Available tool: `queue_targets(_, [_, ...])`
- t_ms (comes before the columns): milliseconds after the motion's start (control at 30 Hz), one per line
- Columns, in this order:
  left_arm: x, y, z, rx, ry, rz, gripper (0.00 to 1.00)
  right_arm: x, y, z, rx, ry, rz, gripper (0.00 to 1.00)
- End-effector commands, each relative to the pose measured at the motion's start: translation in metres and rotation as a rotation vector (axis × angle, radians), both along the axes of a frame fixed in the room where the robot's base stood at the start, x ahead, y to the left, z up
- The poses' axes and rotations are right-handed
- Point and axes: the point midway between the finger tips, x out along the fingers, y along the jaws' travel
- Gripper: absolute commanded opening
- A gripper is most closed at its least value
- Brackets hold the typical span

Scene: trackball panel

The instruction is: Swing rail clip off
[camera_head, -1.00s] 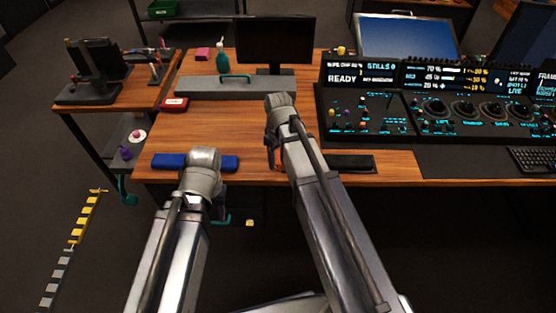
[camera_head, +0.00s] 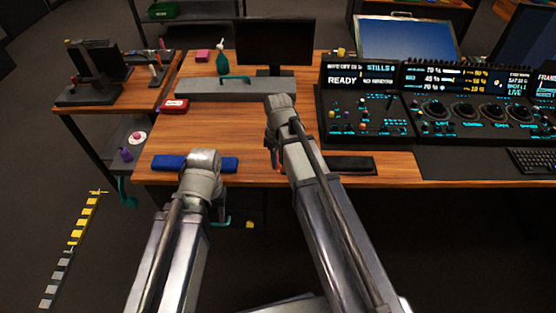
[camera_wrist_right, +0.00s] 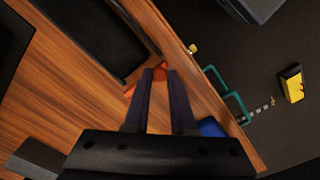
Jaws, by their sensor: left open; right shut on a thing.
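My right gripper (camera_wrist_right: 160,76) points down at the desk's front edge, its dark fingers closed on a small orange piece (camera_wrist_right: 159,74), which looks like the rail clip. Only a bit of orange shows beside my right wrist in the head view (camera_head: 279,158); the fingers and wrist hide most of it. I cannot tell whether it still touches the desk edge. My left gripper (camera_head: 219,204) hangs past the front edge, beside the blue pad (camera_head: 170,163). Its fingers are mostly hidden behind my left wrist; it appears open and empty.
The desk top (camera_head: 200,137) is clear in the middle.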

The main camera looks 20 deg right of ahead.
Motion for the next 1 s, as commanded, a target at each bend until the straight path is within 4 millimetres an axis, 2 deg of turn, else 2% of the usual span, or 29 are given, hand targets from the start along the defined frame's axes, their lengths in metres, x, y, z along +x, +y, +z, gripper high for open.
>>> queue_targets(733, [0.0000, 0.0000, -0.0001, 0.000, 0.000, 0.000, 0.50, 0.0001, 0.0005, -0.0001, 0.000, 0.000, -0.005, 0.00])
queue_targets(1000, [0.0000, 0.0000, -0.0001, 0.000, 0.000, 0.000, 0.50, 0.0029, 0.0077, -0.0001, 0.000, 0.000, -0.102, 0.00])
